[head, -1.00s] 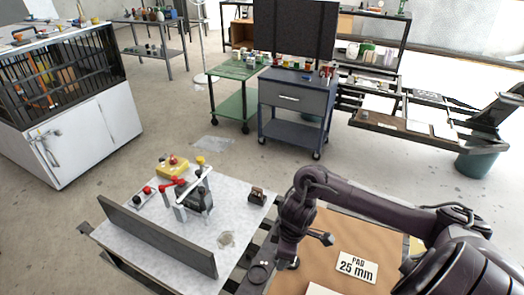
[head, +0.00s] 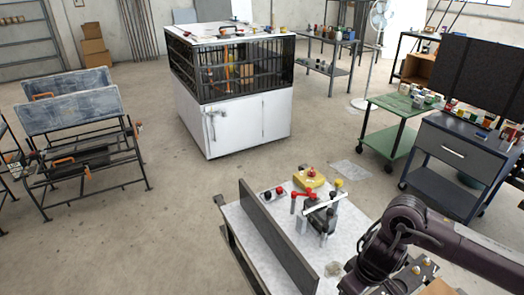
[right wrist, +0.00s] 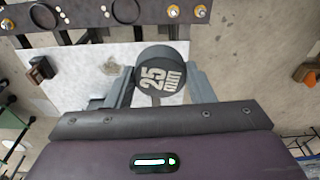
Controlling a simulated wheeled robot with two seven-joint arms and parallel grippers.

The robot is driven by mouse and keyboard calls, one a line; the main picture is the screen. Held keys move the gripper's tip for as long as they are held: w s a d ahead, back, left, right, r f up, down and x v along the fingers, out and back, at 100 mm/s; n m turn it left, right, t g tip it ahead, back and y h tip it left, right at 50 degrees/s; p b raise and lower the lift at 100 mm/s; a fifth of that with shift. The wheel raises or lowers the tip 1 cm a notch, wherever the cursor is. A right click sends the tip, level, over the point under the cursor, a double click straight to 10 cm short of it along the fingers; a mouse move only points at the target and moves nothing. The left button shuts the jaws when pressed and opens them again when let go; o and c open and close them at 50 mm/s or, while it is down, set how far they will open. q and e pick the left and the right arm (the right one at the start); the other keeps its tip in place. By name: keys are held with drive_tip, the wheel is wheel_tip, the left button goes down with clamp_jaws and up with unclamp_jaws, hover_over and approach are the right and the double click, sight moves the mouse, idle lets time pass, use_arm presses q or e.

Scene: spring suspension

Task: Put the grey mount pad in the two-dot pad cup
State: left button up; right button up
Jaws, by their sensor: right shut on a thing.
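The grey mount pad (right wrist: 153,77) is a dark round disc marked "25 mm" in the right wrist view. My right gripper (right wrist: 160,84) is shut on it, with one finger on each side, and holds it up in front of the palm. In the head view my right arm reaches down beside the white table, and its fingers are not visible there. Dark round rings (right wrist: 125,11) sit along a dark rail at the top of the right wrist view. My left gripper is not in view.
The white table (head: 240,222) carries a dark upright plate (head: 275,240), a red-handled clamp device (head: 320,212) and a yellow box with a red button (head: 308,177). A white cabinet (head: 250,125) and a green trolley (head: 400,118) stand farther back. The floor between is open.

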drive_tip(key=w+a+r+m, duration=0.2)
drive_tip(key=w+a+r, duration=0.1)
drive_tip(key=a+r, duration=0.35)
drive_tip(key=w+d+r+m+b, duration=0.1)
drive_tip(key=d+r+m, duration=0.2)
drive_tip(key=r+m, duration=0.1)
drive_tip(key=shift+w+d+r+h, duration=0.15)
drive_tip(key=shift+r+h, duration=0.25)
drive_tip(key=shift+r, duration=0.5)
